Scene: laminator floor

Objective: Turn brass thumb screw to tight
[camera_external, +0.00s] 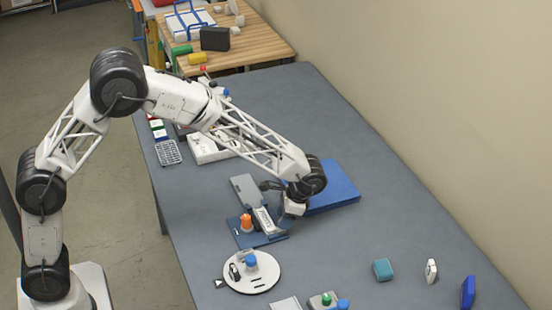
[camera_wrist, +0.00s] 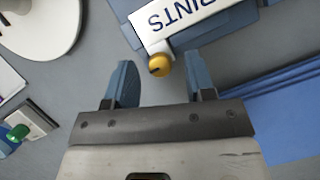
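The brass thumb screw (camera_wrist: 159,65) is a small yellow round knob with a dark mark on its face. It sits at the edge of a white plate lettered "PRINTS" (camera_wrist: 185,22) on a blue-grey fixture. My gripper (camera_wrist: 158,78) is open, with one blue finger on each side of the screw's line. The screw lies near the fingertips, with visible gaps on both sides; I cannot tell their height difference. In the external view my gripper (camera_external: 292,208) is low beside the fixture (camera_external: 245,190), and the screw is hidden or too small to see.
An orange knob (camera_external: 246,222) stands on the fixture's left side. A blue slab (camera_external: 335,188) lies behind my gripper. A white disc (camera_external: 265,281) with a blue knob is in front. A teal block (camera_external: 383,270) and blue block (camera_external: 468,292) stand right.

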